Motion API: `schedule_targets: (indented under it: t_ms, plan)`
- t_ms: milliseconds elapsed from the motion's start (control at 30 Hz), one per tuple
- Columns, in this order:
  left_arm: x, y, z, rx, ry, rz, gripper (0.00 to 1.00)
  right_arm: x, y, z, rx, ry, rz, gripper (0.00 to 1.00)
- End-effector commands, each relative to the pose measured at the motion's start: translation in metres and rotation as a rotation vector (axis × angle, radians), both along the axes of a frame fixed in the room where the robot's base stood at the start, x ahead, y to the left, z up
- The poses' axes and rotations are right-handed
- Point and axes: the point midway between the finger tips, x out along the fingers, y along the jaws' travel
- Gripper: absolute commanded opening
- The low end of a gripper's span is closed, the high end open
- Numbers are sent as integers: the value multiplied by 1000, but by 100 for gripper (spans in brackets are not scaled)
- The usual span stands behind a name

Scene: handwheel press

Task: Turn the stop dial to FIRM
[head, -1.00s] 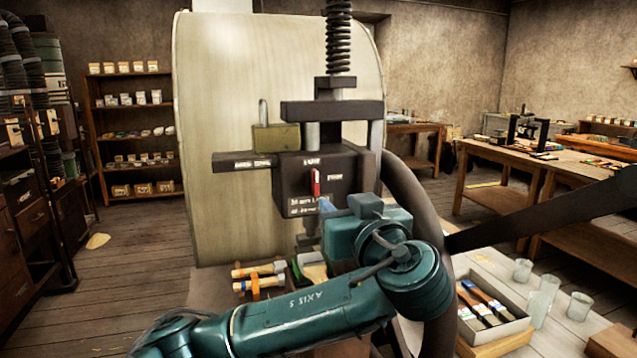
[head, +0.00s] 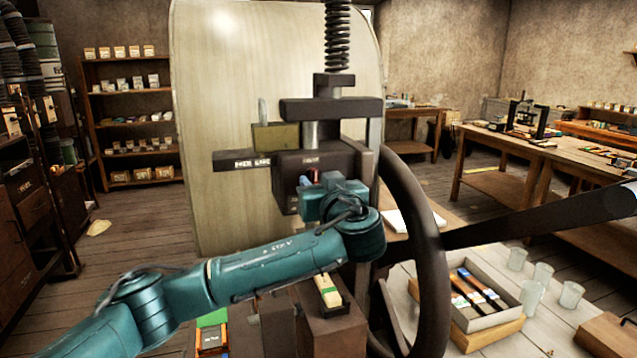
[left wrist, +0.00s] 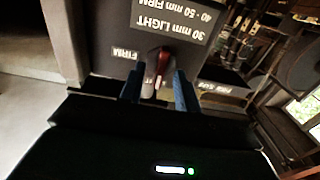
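The stop dial (left wrist: 163,62) is a dark knob with a red pointer on the front of the press's dark block (head: 290,192). In the left wrist view, which shows it upside down, the red pointer runs nearly straight up and down. The FIRM label (left wrist: 125,53) is to its left there. My left gripper (left wrist: 157,90) has its blue fingers on either side of the dial, apart, with small gaps; contact is not clear. In the head view my left gripper (head: 322,185) covers most of the dial. My right gripper is not in view.
A large dark handwheel (head: 432,255) stands right of my left wrist, and a dark bar (head: 540,220) crosses from the right. A brass padlock (head: 275,136) is above the block. A tray of brushes (head: 490,320) and several glasses (head: 543,272) are on the bench.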

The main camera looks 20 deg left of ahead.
Motion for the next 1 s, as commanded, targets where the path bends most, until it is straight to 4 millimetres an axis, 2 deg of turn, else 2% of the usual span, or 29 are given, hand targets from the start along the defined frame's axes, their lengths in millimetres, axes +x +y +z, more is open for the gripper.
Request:
schedule_targets:
  t_ms: [67, 400, 667, 1000]
  plan:
    - [0, 0, 0, 0, 0, 0, 27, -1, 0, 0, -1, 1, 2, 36]
    - [0, 0, 0, 0, 0, 0, 0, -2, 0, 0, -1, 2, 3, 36]
    - [0, 0, -1, 1, 2, 0, 0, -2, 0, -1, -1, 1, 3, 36]
    - [0, -2, -9, 85, 62, -2, 0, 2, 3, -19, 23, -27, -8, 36]
